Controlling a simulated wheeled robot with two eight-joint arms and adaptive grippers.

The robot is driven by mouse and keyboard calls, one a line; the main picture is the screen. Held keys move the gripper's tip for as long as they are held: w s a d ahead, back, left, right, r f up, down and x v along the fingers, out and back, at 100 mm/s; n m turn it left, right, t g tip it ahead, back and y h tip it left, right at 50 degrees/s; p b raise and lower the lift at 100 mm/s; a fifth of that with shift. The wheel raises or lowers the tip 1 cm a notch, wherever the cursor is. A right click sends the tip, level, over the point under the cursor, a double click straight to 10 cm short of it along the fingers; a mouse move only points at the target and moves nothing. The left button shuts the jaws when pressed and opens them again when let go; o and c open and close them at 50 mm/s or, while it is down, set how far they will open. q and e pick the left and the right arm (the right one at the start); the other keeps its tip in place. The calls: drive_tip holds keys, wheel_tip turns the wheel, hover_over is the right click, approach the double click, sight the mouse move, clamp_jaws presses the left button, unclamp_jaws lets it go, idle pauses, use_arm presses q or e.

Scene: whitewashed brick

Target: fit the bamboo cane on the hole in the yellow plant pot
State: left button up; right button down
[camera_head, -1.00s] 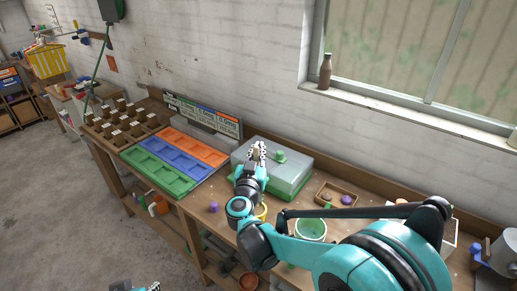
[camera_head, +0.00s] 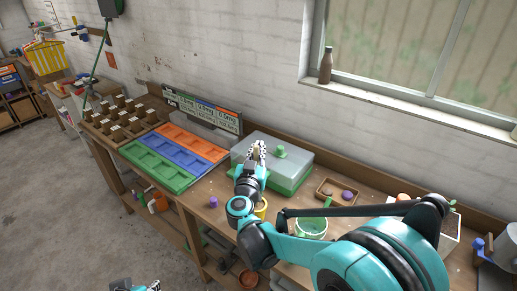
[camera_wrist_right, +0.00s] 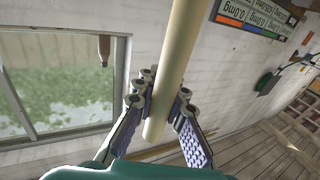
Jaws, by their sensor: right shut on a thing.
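In the head view the cane is hard to make out. The yellow plant pot (camera_head: 262,208) is mostly hidden behind my right arm; its hole cannot be seen. Only a tip of my left gripper (camera_head: 148,287) shows at the bottom edge of the head view, and its jaws are unclear.
A green pot (camera_head: 312,229) stands right of my right forearm. The box (camera_head: 285,165), a small wooden tray (camera_head: 338,192) and coloured seed trays (camera_head: 182,150) occupy the bench. A small purple thing (camera_head: 213,202) lies near its front edge, with bare wood around it.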

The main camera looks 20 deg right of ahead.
drive_tip(key=shift+f+b, duration=1.85)
drive_tip(key=shift+f, duration=0.4)
drive_tip(key=c, duration=1.5)
unclamp_jaws()
drive_tip(key=v, duration=1.2)
drive_tip(key=shift+f, duration=0.1)
